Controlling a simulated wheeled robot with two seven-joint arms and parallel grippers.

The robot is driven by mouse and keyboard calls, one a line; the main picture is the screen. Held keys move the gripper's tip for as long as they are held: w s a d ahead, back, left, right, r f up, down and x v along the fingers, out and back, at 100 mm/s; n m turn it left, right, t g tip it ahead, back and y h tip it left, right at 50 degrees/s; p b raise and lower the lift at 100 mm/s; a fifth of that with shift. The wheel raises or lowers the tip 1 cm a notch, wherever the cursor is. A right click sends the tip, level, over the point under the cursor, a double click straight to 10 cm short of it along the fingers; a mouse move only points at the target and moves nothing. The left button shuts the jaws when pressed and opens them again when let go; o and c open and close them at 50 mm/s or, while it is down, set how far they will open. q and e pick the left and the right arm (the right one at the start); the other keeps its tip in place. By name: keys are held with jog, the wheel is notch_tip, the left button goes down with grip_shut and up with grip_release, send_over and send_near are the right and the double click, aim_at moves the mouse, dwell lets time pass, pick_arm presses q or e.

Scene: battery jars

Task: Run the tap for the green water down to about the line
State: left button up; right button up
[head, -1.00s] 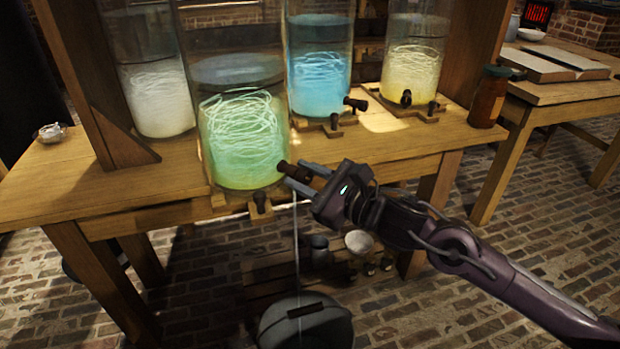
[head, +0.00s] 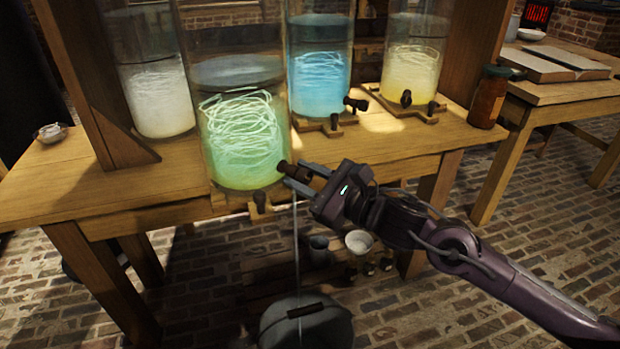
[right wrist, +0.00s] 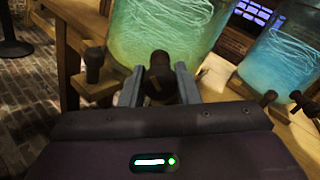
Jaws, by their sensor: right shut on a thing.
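The glass jar of green water (head: 243,140) stands at the table's front edge, filled to well below its rim, with pale curly strands inside. My right gripper (head: 297,173) is shut on the dark tap (head: 284,167) at the jar's lower right. A thin stream (head: 296,235) falls from the tap towards a grey bucket (head: 306,325) on the floor. In the right wrist view the tap (right wrist: 159,68) sits between the two fingers, with the green jar (right wrist: 165,30) behind. I cannot make out the line on the jar. My left gripper is not in view.
Jars of white (head: 158,98), blue (head: 320,80) and yellow (head: 411,75) liquid stand on the wooden table (head: 380,150). A brown bottle (head: 489,97) stands at its right end. A small white bowl (head: 359,242) sits below the table.

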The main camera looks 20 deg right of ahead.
dwell(0.5)
jog(key=m+p, duration=0.2)
jog(key=m, duration=0.3)
jog(key=shift+r, duration=0.15)
jog(key=shift+m+p, duration=0.4)
jog(key=shift+m, duration=0.2)
jog(key=shift+f+m, duration=0.2)
jog(key=shift+m, duration=0.2)
jog(key=shift+r+m+p, duration=0.2)
jog(key=shift+m+p, duration=0.5)
jog(key=shift+m, duration=0.1)
jog(key=shift+f+m, duration=0.15)
jog(key=shift+m, duration=0.35)
jog(key=o, duration=1.2)
jog(key=shift+o, duration=0.2)
